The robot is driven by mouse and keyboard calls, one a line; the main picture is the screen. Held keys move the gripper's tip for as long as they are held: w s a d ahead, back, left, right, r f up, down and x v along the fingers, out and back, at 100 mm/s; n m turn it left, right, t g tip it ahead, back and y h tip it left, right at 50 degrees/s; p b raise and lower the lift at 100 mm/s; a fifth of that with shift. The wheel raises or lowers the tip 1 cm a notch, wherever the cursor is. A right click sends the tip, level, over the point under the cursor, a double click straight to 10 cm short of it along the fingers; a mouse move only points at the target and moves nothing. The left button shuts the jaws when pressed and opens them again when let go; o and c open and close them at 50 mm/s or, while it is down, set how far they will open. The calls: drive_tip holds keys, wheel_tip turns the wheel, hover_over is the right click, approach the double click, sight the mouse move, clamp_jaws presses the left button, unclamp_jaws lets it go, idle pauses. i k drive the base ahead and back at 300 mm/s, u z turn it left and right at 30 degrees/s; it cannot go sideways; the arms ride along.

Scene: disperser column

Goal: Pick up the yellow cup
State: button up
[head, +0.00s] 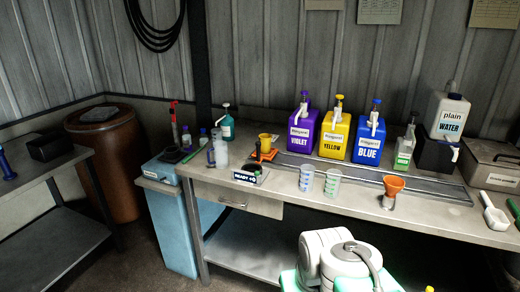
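A small yellow cup (265,142) stands near the back left of the workbench, on or just behind an orange flat item (263,155); I cannot tell which. A dark object with a small red part stands close at its left front. My white arm shows at the bottom centre, in front of the bench and well to the right of the cup. My gripper is not in view, so its state and anything in it are hidden.
The workbench (225,172) carries violet (303,132), yellow (335,136) and blue (368,139) pump containers at the back. Two clear graduated beakers (306,178) (332,184) and an orange funnel (393,187) stand nearer the front. A "READY" sign (248,177) sits before the cup.

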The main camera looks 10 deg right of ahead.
sight(265, 144)
drive_tip(key=u, duration=0.7)
drive_tip(key=i, duration=0.75)
drive_tip(key=u, duration=0.8)
drive_tip(key=i, duration=1.6)
drive_tip(key=z, duration=1.35)
drive_tip(key=i, duration=0.55)
drive_tip(key=z, duration=0.55)
